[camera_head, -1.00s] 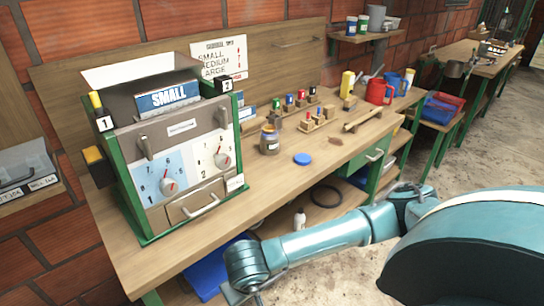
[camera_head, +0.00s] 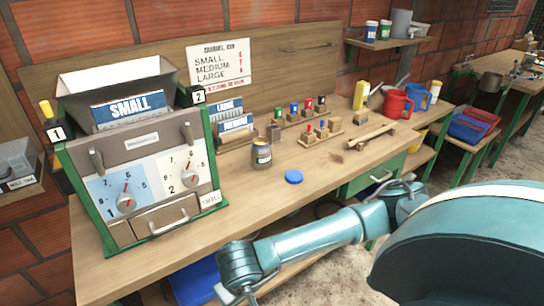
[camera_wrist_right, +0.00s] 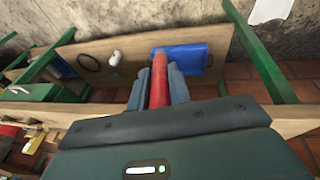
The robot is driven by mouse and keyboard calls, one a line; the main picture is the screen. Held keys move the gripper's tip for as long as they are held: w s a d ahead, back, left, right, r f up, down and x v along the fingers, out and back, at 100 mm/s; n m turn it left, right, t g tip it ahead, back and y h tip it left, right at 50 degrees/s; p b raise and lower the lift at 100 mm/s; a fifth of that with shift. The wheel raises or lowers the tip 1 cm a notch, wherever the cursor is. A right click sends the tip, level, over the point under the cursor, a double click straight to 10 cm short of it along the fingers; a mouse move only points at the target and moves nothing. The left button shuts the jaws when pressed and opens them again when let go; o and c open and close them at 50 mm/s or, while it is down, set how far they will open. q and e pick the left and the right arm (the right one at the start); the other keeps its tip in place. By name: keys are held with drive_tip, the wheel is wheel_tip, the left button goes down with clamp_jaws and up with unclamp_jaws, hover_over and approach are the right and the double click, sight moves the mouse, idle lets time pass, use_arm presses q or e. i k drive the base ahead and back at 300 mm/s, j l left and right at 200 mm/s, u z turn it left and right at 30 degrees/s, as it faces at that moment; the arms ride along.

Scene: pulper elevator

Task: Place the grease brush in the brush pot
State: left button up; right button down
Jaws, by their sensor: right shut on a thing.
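In the head view, my right gripper (camera_head: 244,294) is at the bottom edge, in front of and below the bench front, partly cut off. The brush is not visible there. An open, labelled jar (camera_head: 262,156) with yellowish content stands upright on the bench, apart from the gripper; it may be the brush pot, but I cannot tell. A blue lid (camera_head: 293,177) lies to its right. My left gripper is not in view.
A green-framed machine (camera_head: 140,175) with dials stands left of the jar. A blue bin (camera_wrist_right: 180,58) lies below the bench. The bench's front strip is clear.

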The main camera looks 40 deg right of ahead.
sight(274, 139)
drive_tip(key=l+u, duration=0.1)
drive_tip(key=l, duration=0.35)
drive_tip(key=k+l+u, duration=0.1)
drive_tip(key=l, duration=0.35)
drive_tip(key=l+u, duration=0.1)
drive_tip(key=l, duration=0.35)
drive_tip(key=k+l+u, duration=0.15)
drive_tip(key=l, duration=0.3)
